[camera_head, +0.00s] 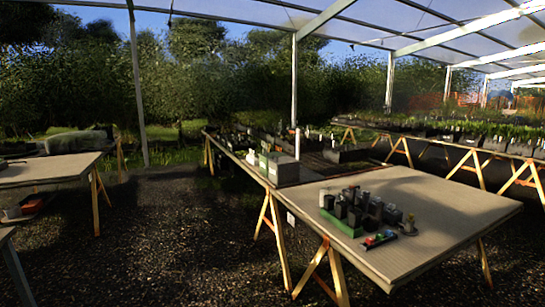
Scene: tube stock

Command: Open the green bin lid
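No green bin with a lid can be made out for certain. A small pale grey box (284,172) with a greenish part at its left stands on the long wooden table at the middle. A green flat base (345,227) with several dark upright blocks on it stands on the nearer table top (440,205). I cannot tell whether either has a lid. Neither of my grippers is in view.
Trestle legs (278,240) stand under the middle tables. Another table (40,172) is at the left, with a reddish item (35,204) low beneath it. Plant benches (450,143) stand at the back right. Dark gravel (160,240) between the left and middle tables is clear.

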